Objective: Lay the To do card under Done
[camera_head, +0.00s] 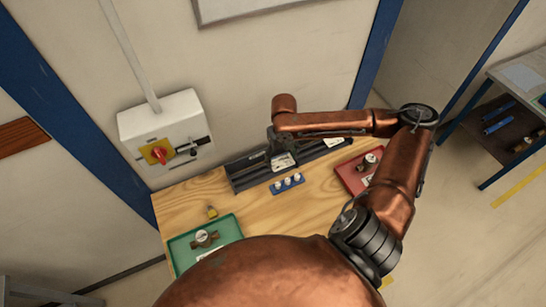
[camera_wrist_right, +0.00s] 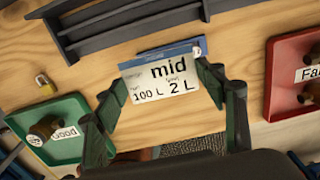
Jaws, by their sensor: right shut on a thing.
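My right gripper (camera_head: 277,143) is over the dark rack (camera_head: 240,178) at the back of the wooden bench. In the right wrist view its fingers (camera_wrist_right: 158,82) are on either side of a white card (camera_wrist_right: 165,76) printed "mid", "100 L" and "2 L", and are shut on it. The card also shows below the gripper in the head view (camera_head: 284,161). No "To do" or "Done" lettering is readable. Another white card (camera_head: 333,143) is at the rack's right part. My left gripper is not in view.
A blue holder (camera_head: 288,184) with white-topped pieces stands in front of the rack. A green tray (camera_head: 176,252) with a brass meter is at the left, a red tray (camera_head: 346,176) at the right. A yellow padlock (camera_head: 212,211) lies near the green tray. Bare wood lies between the trays.

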